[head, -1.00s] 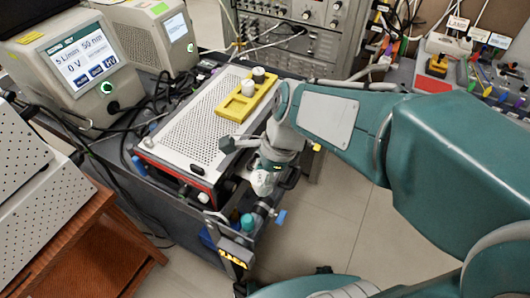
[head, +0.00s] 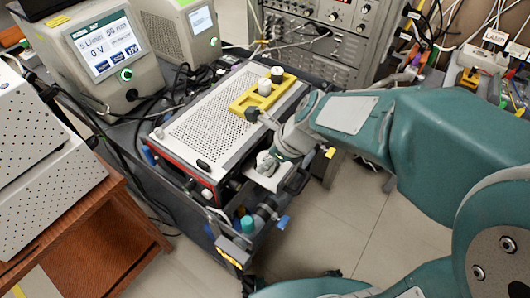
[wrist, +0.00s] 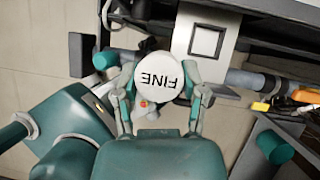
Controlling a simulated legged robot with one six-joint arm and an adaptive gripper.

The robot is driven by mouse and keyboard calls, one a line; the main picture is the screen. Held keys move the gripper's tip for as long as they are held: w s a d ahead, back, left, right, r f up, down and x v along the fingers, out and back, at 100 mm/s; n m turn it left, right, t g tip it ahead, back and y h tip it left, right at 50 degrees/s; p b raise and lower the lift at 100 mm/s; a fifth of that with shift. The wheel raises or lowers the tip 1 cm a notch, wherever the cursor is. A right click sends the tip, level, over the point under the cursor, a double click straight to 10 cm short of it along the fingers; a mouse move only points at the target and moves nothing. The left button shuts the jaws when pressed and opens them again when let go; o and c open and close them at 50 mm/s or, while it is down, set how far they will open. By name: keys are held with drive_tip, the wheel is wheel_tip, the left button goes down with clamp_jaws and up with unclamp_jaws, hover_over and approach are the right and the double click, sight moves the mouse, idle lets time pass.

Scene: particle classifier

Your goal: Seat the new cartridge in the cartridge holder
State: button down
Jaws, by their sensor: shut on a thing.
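My gripper (wrist: 160,84) is shut on a round white cartridge (wrist: 157,68) in the wrist view, one finger on each side. The cartridge top faces the camera and reads "FINE", upside down in the picture. In the head view the gripper (head: 268,166) is at the front right of the perforated instrument, above the cart edge. A pale plate with a dark-framed square (wrist: 207,41) lies to the right of and beyond the cartridge. A grey pipe (wrist: 252,80) runs right of the cartridge. I cannot clearly make out the cartridge holder or whether the cartridge touches anything below.
A yellow tray (head: 240,103) with two white cylinders (head: 265,87) sits on the perforated instrument (head: 205,120). Two display units (head: 98,50) stand behind. A teal-capped fitting (head: 247,224) is near the cart's front. Open floor (head: 345,225) lies to the right.

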drive_tip(key=w+f, duration=0.6)
drive_tip(key=w, duration=0.1)
drive_tip(key=shift+d, duration=0.35)
drive_tip(key=shift+w+a+f, duration=0.15)
drive_tip(key=shift+w+f, duration=0.2)
drive_tip(key=shift+f, duration=0.15)
drive_tip(key=f, duration=0.3)
drive_tip(key=shift+w+d+f, duration=0.15)
drive_tip(key=shift+d+f, duration=0.05)
drive_tip(key=shift+d, duration=0.2)
drive_tip(key=shift+a, duration=0.1)
drive_tip(key=shift+a, duration=0.1)
drive_tip(key=shift+c, duration=0.8)
unclamp_jaws()
